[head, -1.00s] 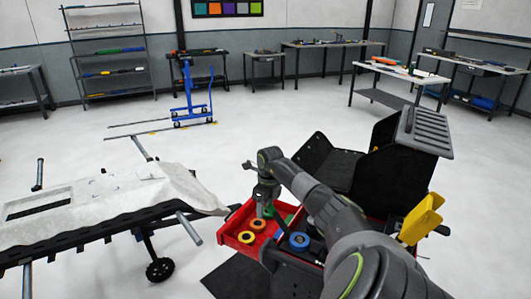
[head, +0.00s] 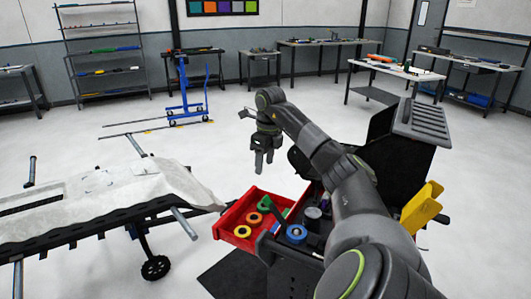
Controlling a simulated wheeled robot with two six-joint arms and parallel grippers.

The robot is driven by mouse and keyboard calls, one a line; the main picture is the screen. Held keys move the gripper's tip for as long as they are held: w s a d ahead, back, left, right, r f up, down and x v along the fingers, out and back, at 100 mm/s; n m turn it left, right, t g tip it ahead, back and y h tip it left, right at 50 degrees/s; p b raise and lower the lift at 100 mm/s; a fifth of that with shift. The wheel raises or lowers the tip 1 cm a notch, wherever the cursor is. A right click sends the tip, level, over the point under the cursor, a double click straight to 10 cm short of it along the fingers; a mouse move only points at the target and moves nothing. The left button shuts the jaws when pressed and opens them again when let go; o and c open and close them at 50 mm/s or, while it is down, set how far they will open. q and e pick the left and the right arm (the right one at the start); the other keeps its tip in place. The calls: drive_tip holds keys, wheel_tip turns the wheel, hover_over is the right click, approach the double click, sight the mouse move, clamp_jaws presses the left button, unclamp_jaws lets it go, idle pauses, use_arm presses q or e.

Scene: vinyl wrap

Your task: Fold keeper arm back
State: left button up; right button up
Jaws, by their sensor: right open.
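My right gripper (head: 264,164) hangs fingers down above and beyond the red drawer (head: 226,222). Its fingers look slightly apart, with nothing between them. The red drawer stands pulled out from a dark tool cart (head: 290,268) and holds several coloured tape rolls, among them an orange one (head: 254,219) and a yellow one (head: 242,231). A thin dark bar (head: 277,216) slants at the drawer's right side; I cannot tell for sure whether it is the keeper arm. My right arm hides part of the cart. My left gripper is out of view.
A blue tape roll (head: 297,233) sits on the cart. A white-covered panel on a wheeled stand (head: 100,195) is at left, with its tip close to the drawer. A blue wheeled lift (head: 188,100) stands farther back. Open floor lies beyond the gripper.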

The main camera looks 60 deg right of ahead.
drive_tip(key=shift+s+r, duration=0.15)
drive_tip(key=shift+r, duration=1.4)
